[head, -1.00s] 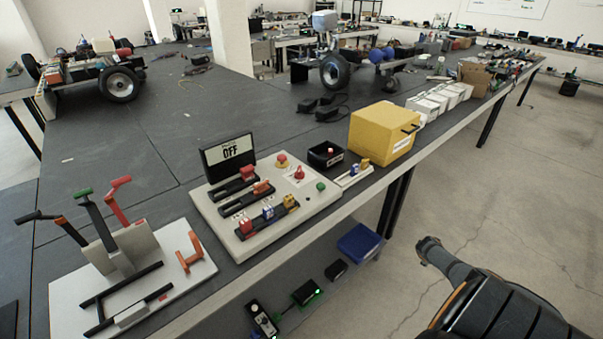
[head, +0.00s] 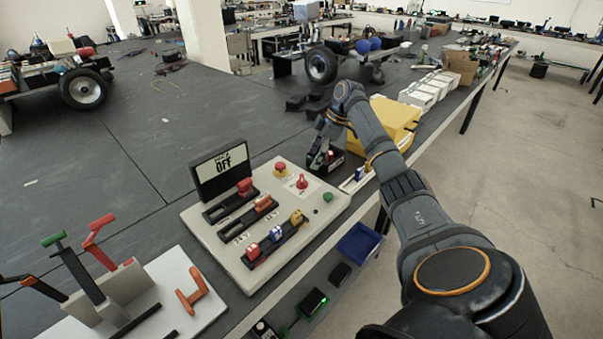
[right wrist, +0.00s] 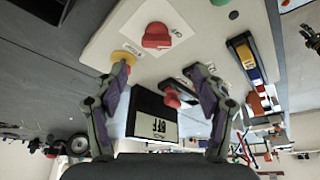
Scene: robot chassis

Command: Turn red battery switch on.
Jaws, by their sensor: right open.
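The red battery switch looks to be the red rotary knob (head: 301,182) on a white plate of the pale control panel (head: 215,225). In the right wrist view the red knob (right wrist: 155,37) is large, above and between my fingertips and apart from them. A small tilted display (head: 217,172) at the panel's back reads OFF. My right gripper (head: 319,163) is open and empty, just beyond the knob near the panel's back right edge. Its spread fingers also show in the right wrist view (right wrist: 160,72). My left gripper is not in view.
A red mushroom button (head: 281,168) on a yellow base sits close beside the knob, and a green button (head: 327,197) lies nearer the right edge. Several coloured sliders fill the panel's left part. A yellow box (head: 390,120) stands behind my right arm. Levers (head: 85,265) stand at left.

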